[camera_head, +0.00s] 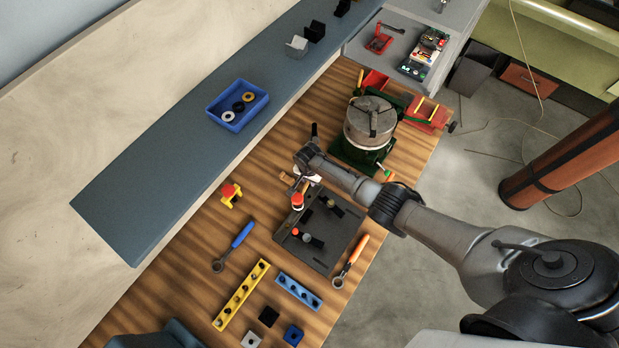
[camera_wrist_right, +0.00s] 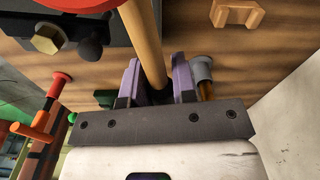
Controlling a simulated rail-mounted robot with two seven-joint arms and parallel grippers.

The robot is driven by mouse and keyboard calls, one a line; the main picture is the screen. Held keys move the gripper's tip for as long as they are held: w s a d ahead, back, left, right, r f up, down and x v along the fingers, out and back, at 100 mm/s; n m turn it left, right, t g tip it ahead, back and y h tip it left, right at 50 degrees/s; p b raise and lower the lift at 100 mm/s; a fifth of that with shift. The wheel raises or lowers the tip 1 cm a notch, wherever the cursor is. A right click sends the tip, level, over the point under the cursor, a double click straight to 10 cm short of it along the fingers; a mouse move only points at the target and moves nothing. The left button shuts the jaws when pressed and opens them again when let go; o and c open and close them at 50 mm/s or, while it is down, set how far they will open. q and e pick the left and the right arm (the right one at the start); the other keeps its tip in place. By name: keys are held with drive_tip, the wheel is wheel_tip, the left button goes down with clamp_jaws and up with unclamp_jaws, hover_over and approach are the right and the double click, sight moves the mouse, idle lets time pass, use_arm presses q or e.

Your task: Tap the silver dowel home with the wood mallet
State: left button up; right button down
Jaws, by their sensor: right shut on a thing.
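My right gripper (camera_head: 305,174) is above the wooden bench, beside the dark fixture plate. In the right wrist view its purple-lined fingers (camera_wrist_right: 157,88) are shut on the wood mallet's round tan handle (camera_wrist_right: 147,42). A red round part (camera_wrist_right: 85,3) shows at the top edge by the handle's far end; a red and white piece (camera_head: 298,201) shows just below the gripper in the head view. I cannot tell whether either is the mallet's head. The dark plate (camera_head: 318,256) bears black blocks and small knobs. I cannot single out the silver dowel. My left gripper is not in view.
A round vise or turntable (camera_head: 370,122) stands behind the gripper. A blue-handled tool (camera_head: 242,234), an orange-handled wrench (camera_head: 357,249), a yellow strip (camera_head: 241,296) and a blue strip (camera_head: 299,291) lie in front. A blue tray (camera_head: 237,105) sits on the shelf.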

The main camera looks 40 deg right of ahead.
drive_tip(key=shift+r, duration=0.15)
idle(0.3)
drive_tip(key=shift+p, duration=0.35)
wheel_tip(320, 180, down, 6)
drive_tip(key=b, duration=0.5)
drive_tip(key=shift+r+p, duration=0.5)
drive_tip(key=shift+r, duration=0.35)
wheel_tip(320, 180, up, 4)
drive_tip(key=p, duration=0.4)
